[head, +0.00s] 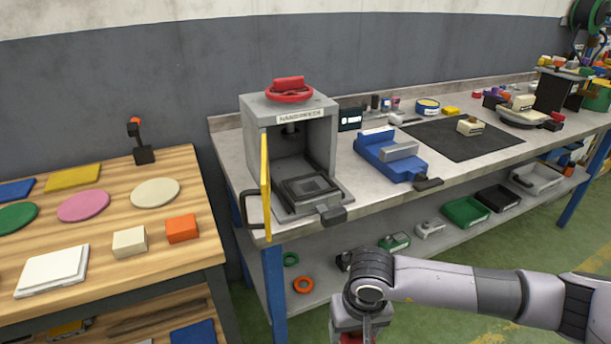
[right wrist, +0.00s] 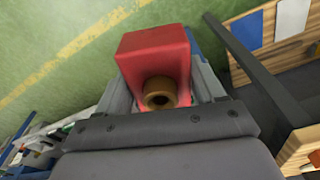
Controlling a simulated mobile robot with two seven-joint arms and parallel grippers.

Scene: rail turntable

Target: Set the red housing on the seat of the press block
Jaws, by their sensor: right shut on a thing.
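The press block (head: 288,146) is a grey box-shaped frame on the grey bench, with a red handwheel (head: 289,90) on top. Its seat (head: 309,189) is a dark square plate at the front of the opening and looks empty. A yellow door panel (head: 265,187) stands open at its left side. My right gripper (head: 352,336) is low in front of the bench, at the bottom edge of the head view. In the right wrist view it is shut on the red housing (right wrist: 154,58), a red block with a brass-coloured round bushing (right wrist: 159,93). My left gripper is not in view.
A blue vise (head: 390,158) stands right of the press on the bench. A dark mat (head: 450,138) lies farther right. A wooden table (head: 110,228) with coloured discs and blocks stands at left.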

